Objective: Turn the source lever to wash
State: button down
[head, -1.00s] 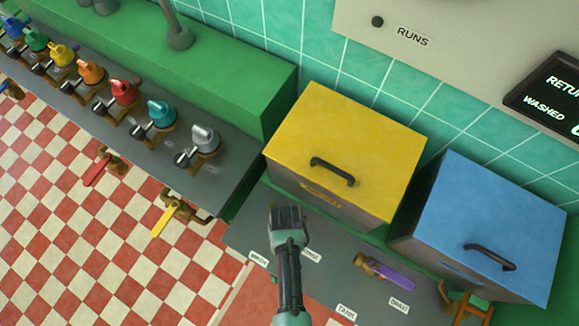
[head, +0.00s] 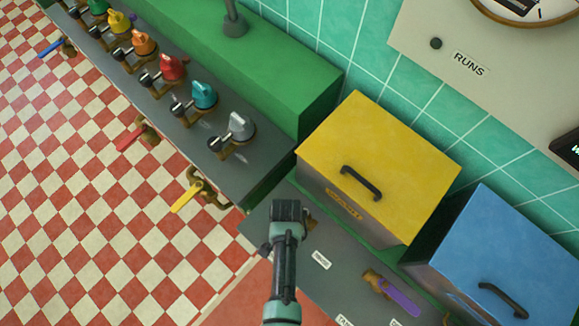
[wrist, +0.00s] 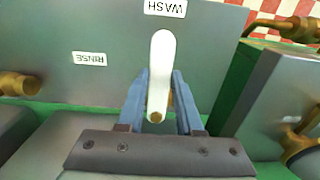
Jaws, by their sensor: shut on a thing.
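The source lever (wrist: 161,65) is a white handle with a brass pivot. In the wrist view it stands between my gripper's two blue-grey fingers, its free end pointing at the WASH label (wrist: 165,8). The RINSE label (wrist: 90,59) is off to the left there. My gripper (wrist: 158,105) is shut on the lever. In the head view my gripper (head: 289,209) is over the grey panel (head: 335,283) in front of the yellow box, and it hides the lever's handle. The WASH label is not readable in the head view.
A yellow-lidded box (head: 385,150) and a blue-lidded box (head: 510,255) stand behind the panel. A purple lever (head: 399,297) is to the right. The left counter holds several coloured kettle-like fittings, with a yellow-handled tap (head: 187,196) at its edge. Checkered floor is open at left.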

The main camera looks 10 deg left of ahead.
jog(key=shift+w, duration=0.1)
dwell(0.4)
jog(key=c, duration=0.6)
grip_release()
jog(key=shift+o, duration=0.2)
notch_tip(320, 180, up, 13)
dwell(0.4)
